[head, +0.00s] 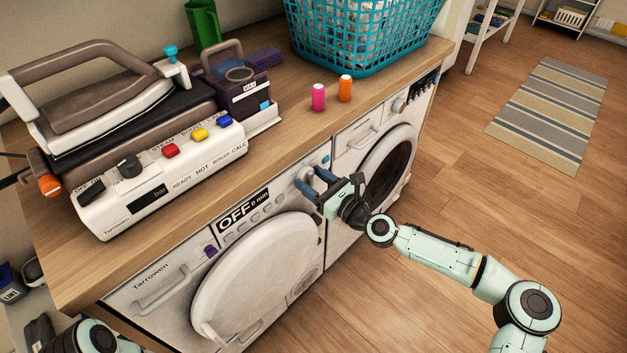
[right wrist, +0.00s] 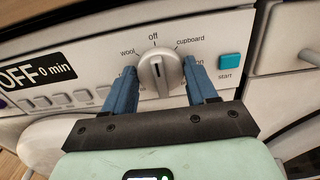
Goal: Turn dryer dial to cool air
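The dryer dial (right wrist: 158,70) is a round grey knob with a raised grip, and "off" is printed above it. "wool" is at its upper left and "cupboard" at its upper right; the lower labels are partly hidden by my fingers. The display (head: 243,211) reads "OFF 0 min". My right gripper (right wrist: 160,76) has its blue fingers apart, one on each side of the dial. Whether they touch it is unclear. In the head view the dial (head: 306,173) shows just beyond the fingertips. Only part of my left arm shows at the lower left; its gripper is out of view.
A teal start button (right wrist: 230,60) is right of the dial, with several grey buttons (right wrist: 62,100) to the left. The round dryer door (head: 250,275) is below. An ironing station (head: 165,175), thread spools (head: 345,88) and a basket (head: 365,40) stand on the counter above.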

